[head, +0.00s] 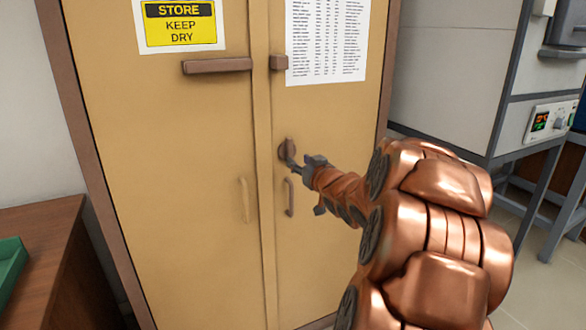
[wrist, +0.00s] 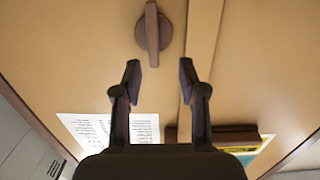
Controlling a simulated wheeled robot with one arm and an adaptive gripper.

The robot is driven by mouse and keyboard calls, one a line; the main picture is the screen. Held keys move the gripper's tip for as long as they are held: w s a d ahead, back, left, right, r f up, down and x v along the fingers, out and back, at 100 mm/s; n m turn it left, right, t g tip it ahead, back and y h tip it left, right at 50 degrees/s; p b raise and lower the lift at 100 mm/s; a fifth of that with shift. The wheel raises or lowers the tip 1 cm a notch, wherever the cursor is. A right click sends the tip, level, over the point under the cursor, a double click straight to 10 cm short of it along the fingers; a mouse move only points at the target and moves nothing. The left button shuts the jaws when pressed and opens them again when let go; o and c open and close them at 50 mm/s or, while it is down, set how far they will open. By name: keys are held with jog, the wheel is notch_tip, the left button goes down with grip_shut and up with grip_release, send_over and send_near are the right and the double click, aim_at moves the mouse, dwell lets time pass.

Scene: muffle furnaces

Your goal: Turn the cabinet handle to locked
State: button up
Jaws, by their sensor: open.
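The tan cabinet (head: 170,130) has two closed doors. Its brown turn handle (head: 287,148) is a round base with a narrow grip, on the right door near the seam. In the wrist view, which is upside down, the turn handle (wrist: 152,30) has its grip upright. My gripper (wrist: 159,68) is open and empty, its fingertips apart and short of the handle, with the handle just beyond the gap between them. In the head view my gripper (head: 297,165) is beside and just below the handle, partly hidden by my own wrist.
A brown bar (head: 217,65) on the left door and a small brown block (head: 279,62) sit above the handle. Pull handles (head: 244,200) (head: 290,197) are below. A furnace on a stand (head: 450,80) is at right; a wooden table (head: 45,250) with a green tray (head: 10,265) at left.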

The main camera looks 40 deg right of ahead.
aim_at(291, 151)
jog(key=shift+t, duration=0.4)
jog(key=shift+d+x, duration=0.2)
jog(key=shift+x, duration=1.05)
jog(key=shift+d+x, duration=0.2)
jog(key=shift+x, duration=1.1)
jog(key=shift+d+x, duration=0.15)
jog(key=shift+x, duration=1.1)
jog(key=shift+s, duration=0.2)
jog(key=shift+c, duration=0.2)
grip_shut()
